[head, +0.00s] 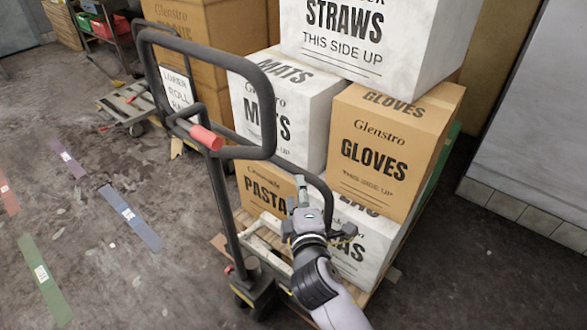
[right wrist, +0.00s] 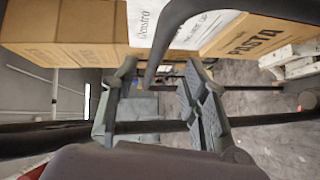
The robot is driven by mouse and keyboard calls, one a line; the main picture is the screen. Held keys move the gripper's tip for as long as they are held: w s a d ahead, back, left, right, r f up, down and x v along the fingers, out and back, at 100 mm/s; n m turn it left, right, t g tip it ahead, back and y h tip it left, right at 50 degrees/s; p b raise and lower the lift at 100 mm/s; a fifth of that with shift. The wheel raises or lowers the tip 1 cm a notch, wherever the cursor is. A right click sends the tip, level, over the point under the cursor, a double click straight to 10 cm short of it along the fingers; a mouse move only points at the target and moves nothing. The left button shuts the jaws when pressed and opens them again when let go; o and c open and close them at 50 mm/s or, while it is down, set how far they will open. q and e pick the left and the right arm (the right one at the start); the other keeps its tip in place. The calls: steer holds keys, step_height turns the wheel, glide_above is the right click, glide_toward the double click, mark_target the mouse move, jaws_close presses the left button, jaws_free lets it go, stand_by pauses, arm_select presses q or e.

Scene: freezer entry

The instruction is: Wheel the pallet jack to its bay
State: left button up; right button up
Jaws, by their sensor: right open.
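The pallet jack (head: 222,195) stands in the middle of the head view, with a black looped handle and a red grip (head: 206,138). Boxes stand stacked on a pallet behind it. A black curved bar (head: 318,184) reaches right from the handle area. My right gripper (head: 316,208) is open beside the lower end of this bar, in front of the boxes. In the right wrist view, a dark bar (right wrist: 172,32) comes down between the spread fingers; I cannot tell whether they touch it. My left gripper is not in view. I cannot tell which marking is the bay.
Red (head: 8,192), purple (head: 67,158), blue (head: 131,217) and green (head: 45,280) labelled floor strips lie at left, with open floor around them. A low grey cart (head: 128,103) and a sign (head: 178,90) stand behind the handle. A pale wall (head: 540,120) closes the right side.

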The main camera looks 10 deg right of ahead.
mark_target(294, 174)
steer(key=w, duration=0.3)
steer(key=w+f, duration=0.1)
steer(key=w, duration=0.2)
steer(key=w+d, duration=0.1)
steer(key=w, duration=0.3)
steer(key=shift+d+f, duration=0.1)
steer(key=shift+f, duration=0.1)
jaws_close()
stand_by(0.4)
